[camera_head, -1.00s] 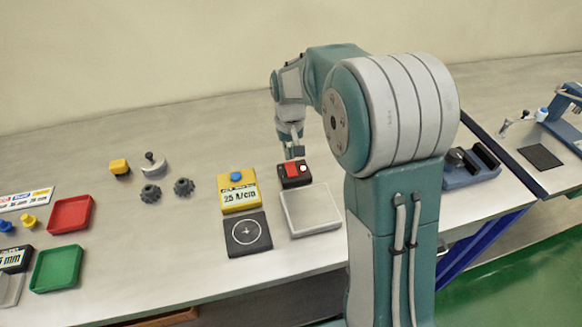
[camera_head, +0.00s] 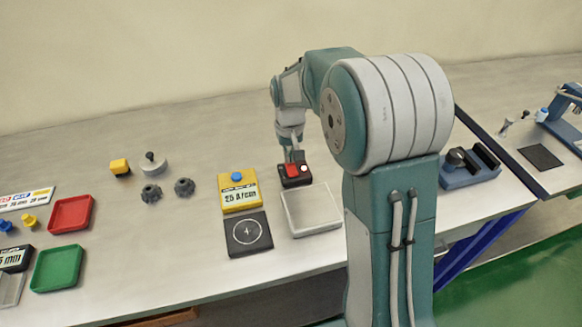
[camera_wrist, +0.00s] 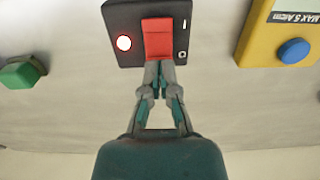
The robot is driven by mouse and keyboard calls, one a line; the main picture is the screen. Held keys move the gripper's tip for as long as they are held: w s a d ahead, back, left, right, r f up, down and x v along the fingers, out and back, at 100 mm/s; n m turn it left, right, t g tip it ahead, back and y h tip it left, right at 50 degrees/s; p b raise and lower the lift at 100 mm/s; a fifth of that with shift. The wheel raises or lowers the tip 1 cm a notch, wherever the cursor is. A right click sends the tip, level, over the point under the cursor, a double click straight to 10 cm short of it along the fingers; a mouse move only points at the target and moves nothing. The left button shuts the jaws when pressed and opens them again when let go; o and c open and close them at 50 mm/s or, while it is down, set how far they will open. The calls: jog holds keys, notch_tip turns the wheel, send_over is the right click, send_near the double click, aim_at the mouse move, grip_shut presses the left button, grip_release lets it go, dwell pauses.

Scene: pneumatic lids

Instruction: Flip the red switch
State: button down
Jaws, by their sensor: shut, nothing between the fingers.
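The red switch (camera_wrist: 158,38) is a red rocker on a small black box (camera_wrist: 121,18), with a lit white round lamp (camera_wrist: 124,43) beside it. In the head view the red switch (camera_head: 292,171) sits on its black box (camera_head: 297,182) on the bench. My gripper (camera_wrist: 159,66) is shut and empty, its fingertips at the near edge of the red rocker in the wrist view. Whether they touch it I cannot tell. In the head view my gripper (camera_head: 295,158) is just above and behind the switch, and its tips are small there.
A yellow box with a blue button (camera_head: 240,192) stands left of the switch box. A clear-grey tray (camera_head: 313,227) and a black pad with a circle (camera_head: 246,250) lie in front. A green part (camera_wrist: 20,73) shows in the wrist view. Bench behind is clear.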

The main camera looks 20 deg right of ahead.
jog(key=shift+f, duration=0.6)
dwell(0.3)
jog(key=shift+r, duration=3.55)
jog(key=shift+r, duration=0.1)
jog(key=s+r+t, duration=0.2)
jog(key=s+r, duration=0.2)
jog(key=s, duration=0.9)
jog(key=s+r+t, duration=0.3)
jog(key=s+r, duration=0.1)
jog(key=s, duration=0.9)
jog(key=shift+t, duration=0.3)
jog(key=shift+s, duration=0.1)
